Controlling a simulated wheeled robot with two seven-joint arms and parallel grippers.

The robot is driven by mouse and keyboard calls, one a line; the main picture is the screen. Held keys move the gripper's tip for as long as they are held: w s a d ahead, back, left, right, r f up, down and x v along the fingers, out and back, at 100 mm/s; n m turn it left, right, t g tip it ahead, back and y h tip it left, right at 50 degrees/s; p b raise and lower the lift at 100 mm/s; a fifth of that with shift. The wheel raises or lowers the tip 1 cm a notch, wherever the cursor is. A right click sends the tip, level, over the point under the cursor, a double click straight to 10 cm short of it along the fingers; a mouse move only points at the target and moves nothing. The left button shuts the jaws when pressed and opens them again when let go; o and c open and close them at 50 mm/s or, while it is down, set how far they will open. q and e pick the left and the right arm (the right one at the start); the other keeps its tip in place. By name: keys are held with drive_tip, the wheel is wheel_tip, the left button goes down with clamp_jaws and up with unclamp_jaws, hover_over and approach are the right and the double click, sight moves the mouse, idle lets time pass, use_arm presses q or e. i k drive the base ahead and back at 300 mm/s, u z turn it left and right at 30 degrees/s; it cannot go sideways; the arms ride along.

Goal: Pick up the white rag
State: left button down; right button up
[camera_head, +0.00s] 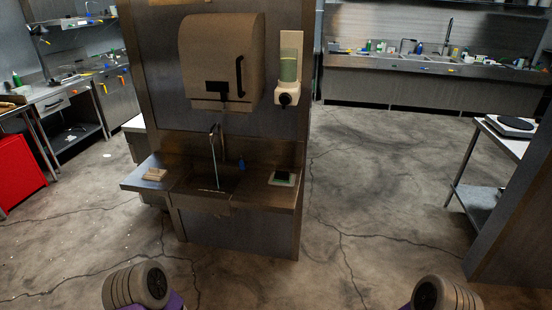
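A small pale, folded-looking item (155,174) lies on the left side of the sink counter; it may be the white rag, but it is too small to be sure. On the right side of the counter lies a whitish flat thing (290,183) with a dark block (283,175) on top; I cannot tell whether it is cloth. Neither gripper is in view. Only rounded parts of my two arms show at the bottom edge, well apart from the sink.
The sink counter (225,200) stands against a partition with a towel dispenser (215,50) and a soap dispenser (289,65). A blue bottle (241,163) is by the faucet (214,145). A red cabinet (18,170) is left, a table (500,140) right. The floor ahead is clear.

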sight(154, 174)
drive_tip(key=z, duration=0.6)
drive_tip(key=i, duration=0.6)
drive_tip(key=z, duration=0.2)
